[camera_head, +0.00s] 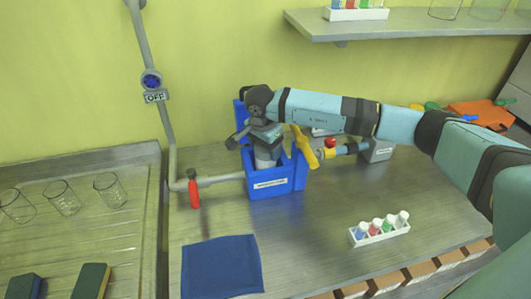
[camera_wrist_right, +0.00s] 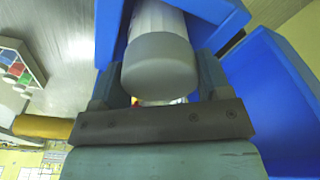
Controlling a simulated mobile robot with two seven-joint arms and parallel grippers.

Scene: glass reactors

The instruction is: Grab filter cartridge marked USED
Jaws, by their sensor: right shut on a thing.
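A pale grey-white cylindrical filter cartridge (camera_head: 267,156) stands in the blue housing (camera_head: 270,184) on the bench. In the right wrist view the cartridge (camera_wrist_right: 160,62) shows its rounded grey end between my fingers. My right gripper (camera_head: 262,138) is shut on the cartridge from above, at the housing's opening. It also shows in the right wrist view (camera_wrist_right: 157,90), with a finger on each side of the cartridge. No USED marking is readable; the white label on the housing's front is too small to read. My left gripper is not in view.
A yellow lever (camera_head: 303,140) stands right of the housing. Pipes with a red-handled valve (camera_head: 194,192) run to its left. A vial rack (camera_head: 380,229) and a blue cloth (camera_head: 222,266) lie in front. A shelf (camera_head: 410,24) hangs above. Bench between cloth and rack is clear.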

